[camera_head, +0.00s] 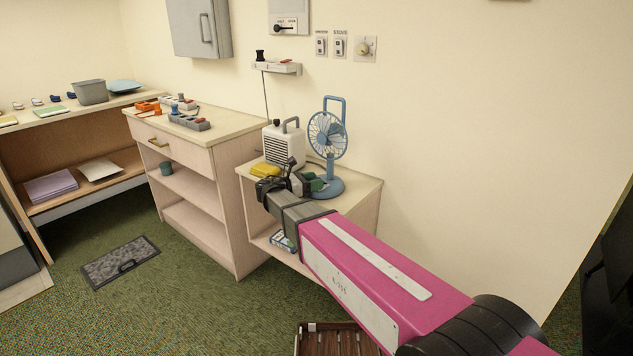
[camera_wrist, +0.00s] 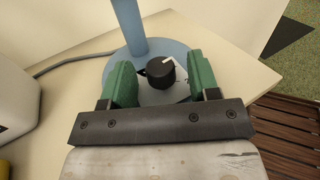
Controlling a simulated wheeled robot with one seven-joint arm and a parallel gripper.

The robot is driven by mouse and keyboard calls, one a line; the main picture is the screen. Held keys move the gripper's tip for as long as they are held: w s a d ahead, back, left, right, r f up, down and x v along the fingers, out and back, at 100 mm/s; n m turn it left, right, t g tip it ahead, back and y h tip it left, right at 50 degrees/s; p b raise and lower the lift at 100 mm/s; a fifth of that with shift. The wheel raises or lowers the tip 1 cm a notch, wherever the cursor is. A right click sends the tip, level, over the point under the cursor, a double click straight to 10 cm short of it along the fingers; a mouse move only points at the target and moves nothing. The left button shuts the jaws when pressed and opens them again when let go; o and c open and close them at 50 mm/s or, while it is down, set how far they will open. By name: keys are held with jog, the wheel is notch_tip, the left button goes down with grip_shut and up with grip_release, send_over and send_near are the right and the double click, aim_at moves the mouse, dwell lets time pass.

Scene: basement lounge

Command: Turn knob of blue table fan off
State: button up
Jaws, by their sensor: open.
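The blue table fan (camera_head: 328,140) stands on a low cabinet, with a round base, a post and a handle on top. Its base and post (camera_wrist: 130,30) show in the wrist view. A black knob (camera_wrist: 161,71) with a white pointer mark sits on a light plate on the fan's base; the mark points to the upper right. My gripper (camera_wrist: 161,84) is open, its green fingers on either side of the knob, with a visible gap on both sides. In the head view my gripper (camera_head: 311,184) is at the fan's base and hides the knob.
A white heater-like box (camera_head: 283,144) and a yellow item (camera_head: 265,170) stand left of the fan on the cabinet top (camera_head: 357,187). The wall is close behind. A brown slatted crate (camera_head: 335,340) is on the floor in front.

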jog(key=shift+w+d, duration=0.25)
jog(key=shift+d, duration=0.3)
jog(key=c, duration=0.9)
jog(key=shift+s+t, duration=0.1)
jog(key=shift+t, duration=0.3)
jog(key=shift+s+d+n+t+y, duration=0.15)
jog(key=shift+n+t+y, duration=0.75)
jog(key=shift+n+t, duration=0.25)
jog(key=n+t+y, duration=0.2)
jog(key=t, duration=0.1)
jog(key=shift+n+y, duration=0.35)
jog(key=shift+y, duration=0.05)
jog(key=n+t+y, duration=0.2)
jog(key=y, duration=0.1)
jog(key=n+t+y, duration=0.2)
jog(key=n+y, duration=0.1)
jog(key=y, duration=0.1)
jog(key=shift+w+n+y, duration=0.2)
jog(key=shift+n+y, duration=0.1)
jog(key=shift+y, duration=0.1)
